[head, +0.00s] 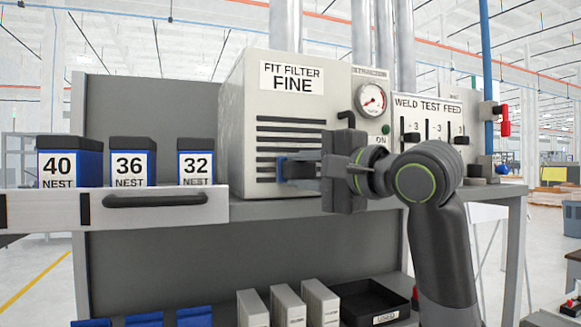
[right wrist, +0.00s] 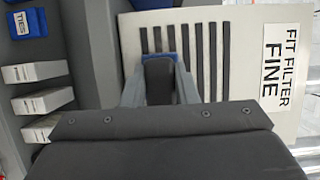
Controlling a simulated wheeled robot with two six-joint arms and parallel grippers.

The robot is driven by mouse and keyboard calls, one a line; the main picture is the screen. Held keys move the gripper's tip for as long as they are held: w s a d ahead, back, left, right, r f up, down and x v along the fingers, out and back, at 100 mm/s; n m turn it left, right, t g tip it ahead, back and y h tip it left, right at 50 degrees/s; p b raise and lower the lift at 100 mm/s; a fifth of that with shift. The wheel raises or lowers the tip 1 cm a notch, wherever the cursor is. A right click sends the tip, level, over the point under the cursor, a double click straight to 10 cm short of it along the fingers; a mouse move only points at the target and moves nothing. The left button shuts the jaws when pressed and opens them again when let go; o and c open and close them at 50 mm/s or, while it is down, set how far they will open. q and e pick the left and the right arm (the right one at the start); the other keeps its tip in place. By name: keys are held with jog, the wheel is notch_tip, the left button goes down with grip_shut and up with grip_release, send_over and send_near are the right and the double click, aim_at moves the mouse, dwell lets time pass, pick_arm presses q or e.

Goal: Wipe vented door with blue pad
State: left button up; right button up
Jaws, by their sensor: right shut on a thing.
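The vented door (head: 240,165) is the pale front of a cabinet labelled FIT FILTER FINE, with several dark horizontal slots. It also shows turned sideways in the right wrist view (right wrist: 235,75). My right gripper (head: 302,169) is shut on the dark handle of the blue pad (head: 281,168). In the right wrist view my right gripper's fingers (right wrist: 159,88) sit on both sides of the handle, with the blue pad (right wrist: 174,57) beyond it. The pad is at the lower slots, at or very near the door face; contact is hard to tell. My left gripper is out of view.
Blue-and-black bins (head: 69,165) marked 40, 36 and 32 stand left of the cabinet behind a pale rail (head: 60,208). A gauge (head: 371,99) and weld test feed panel (head: 428,118) are on the right. White boxes (head: 288,307) and a black tray (head: 375,300) are below.

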jog(key=shift+w+d, duration=0.3)
jog(key=shift+d, duration=0.45)
jog(key=shift+s+a, duration=0.2)
jog(key=shift+s+a+b, duration=0.2)
jog(key=shift+s+a, duration=0.15)
jog(key=shift+a, duration=0.85)
jog(key=shift+s+a+b, duration=0.25)
jog(key=shift+s+a, duration=0.1)
jog(key=shift+a, duration=0.8)
jog(key=shift+s+a+b, duration=0.2)
jog(key=shift+s+a, duration=0.15)
jog(key=shift+a, duration=0.85)
jog(key=shift+s+d, duration=0.1)
jog(key=shift+d, duration=0.05)
jog(key=shift+s+d+b, duration=0.25)
jog(key=shift+s+d, duration=0.05)
jog(key=shift+s, duration=0.6)
jog(key=shift+s+d+b, duration=0.3)
jog(key=shift+s, duration=0.6)
jog(key=shift+s+d+b, duration=0.25)
jog(key=shift+s+d, duration=0.05)
jog(key=shift+s, duration=0.6)
